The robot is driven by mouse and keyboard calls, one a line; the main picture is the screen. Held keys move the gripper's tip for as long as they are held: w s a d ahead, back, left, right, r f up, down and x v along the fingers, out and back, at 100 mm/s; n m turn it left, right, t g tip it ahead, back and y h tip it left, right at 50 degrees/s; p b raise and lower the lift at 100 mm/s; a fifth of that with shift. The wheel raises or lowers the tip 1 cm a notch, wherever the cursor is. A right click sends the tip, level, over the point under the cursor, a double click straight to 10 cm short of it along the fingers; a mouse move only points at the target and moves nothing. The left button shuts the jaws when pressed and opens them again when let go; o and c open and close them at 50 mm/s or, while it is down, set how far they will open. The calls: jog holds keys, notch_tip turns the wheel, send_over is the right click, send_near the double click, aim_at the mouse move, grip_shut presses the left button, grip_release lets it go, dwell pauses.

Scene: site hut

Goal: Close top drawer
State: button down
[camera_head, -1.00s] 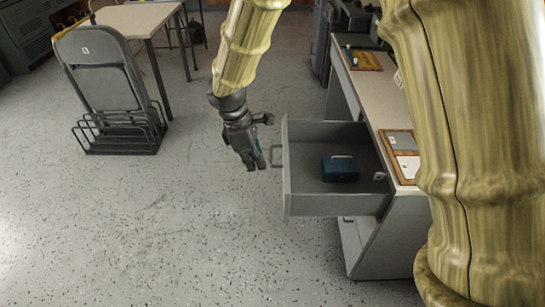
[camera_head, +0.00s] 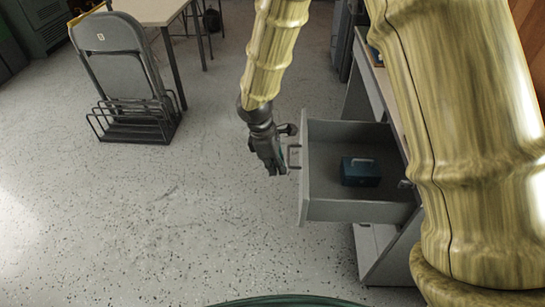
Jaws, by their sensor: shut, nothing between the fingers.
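The grey top drawer (camera_head: 345,211) is pulled far out from the desk (camera_head: 388,262), toward the left of the picture. Its front panel (camera_head: 303,160) faces left and carries a small handle (camera_head: 293,157). A dark teal box (camera_head: 360,172) with a handle on top lies inside the drawer. My gripper (camera_head: 276,168) points down just left of the drawer front, close beside the handle. It is shut with nothing in it. I cannot tell whether it touches the handle. My arm hides much of the desk top.
A folded grey chair in a dark wire rack (camera_head: 125,70) stands at upper left. A table (camera_head: 152,12) is behind it, and dark cabinets (camera_head: 42,25) are at the far left. The speckled floor left of the drawer is clear.

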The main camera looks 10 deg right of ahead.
jog(key=shift+s+d+f, duration=0.2)
jog(key=shift+d, duration=0.5)
jog(key=shift+s+d+f, duration=0.15)
jog(key=shift+s+d, duration=0.05)
jog(key=shift+d, duration=0.45)
jog(key=shift+s+d+f, duration=0.2)
jog(key=shift+d, duration=0.5)
